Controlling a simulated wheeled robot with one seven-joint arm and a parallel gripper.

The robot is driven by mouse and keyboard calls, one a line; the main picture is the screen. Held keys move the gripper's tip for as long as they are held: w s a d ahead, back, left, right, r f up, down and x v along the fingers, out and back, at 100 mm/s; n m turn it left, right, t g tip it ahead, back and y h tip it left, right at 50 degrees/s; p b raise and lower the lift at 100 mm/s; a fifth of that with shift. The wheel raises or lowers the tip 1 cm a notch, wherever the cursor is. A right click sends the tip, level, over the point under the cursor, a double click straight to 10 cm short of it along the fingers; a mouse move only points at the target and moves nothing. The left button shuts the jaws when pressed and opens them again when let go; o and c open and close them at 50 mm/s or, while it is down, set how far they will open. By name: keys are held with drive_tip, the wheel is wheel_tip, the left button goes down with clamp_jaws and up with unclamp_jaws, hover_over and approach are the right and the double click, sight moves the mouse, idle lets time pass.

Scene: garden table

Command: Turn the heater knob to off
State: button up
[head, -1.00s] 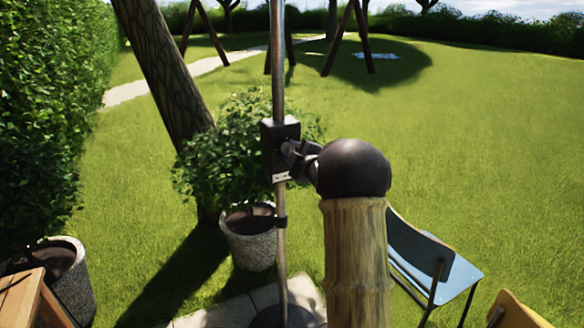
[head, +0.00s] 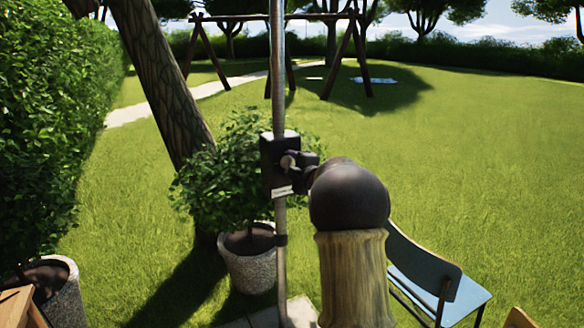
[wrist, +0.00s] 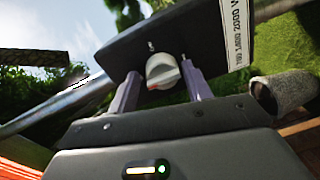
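The heater control box (head: 279,165) is a black box clamped on a metal pole. In the wrist view the box (wrist: 205,40) fills the upper middle, tilted. Its white knob (wrist: 163,68), with an orange-red mark on it, sticks out of the box's face. My gripper (wrist: 161,82) is open, with one finger on each side of the knob and a narrow gap showing beside it. I cannot tell whether either finger touches. In the head view my gripper (head: 303,168) is at the box's right side, mostly hidden behind my arm.
The metal pole (head: 277,70) runs upright through the box. A potted bush (head: 250,262) stands close behind it. A blue chair (head: 425,270) is at lower right, and a wooden table corner (head: 18,308) at lower left. Open lawn lies to the right.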

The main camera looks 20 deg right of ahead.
drive_tip(key=shift+o, duration=0.5)
drive_tip(key=shift+f, duration=0.1)
drive_tip(key=s+r+b, duration=0.1)
drive_tip(key=s+b, duration=0.1)
drive_tip(key=s, duration=1.5)
drive_tip(key=shift+s+d, duration=0.15)
drive_tip(key=shift+d, duration=0.15)
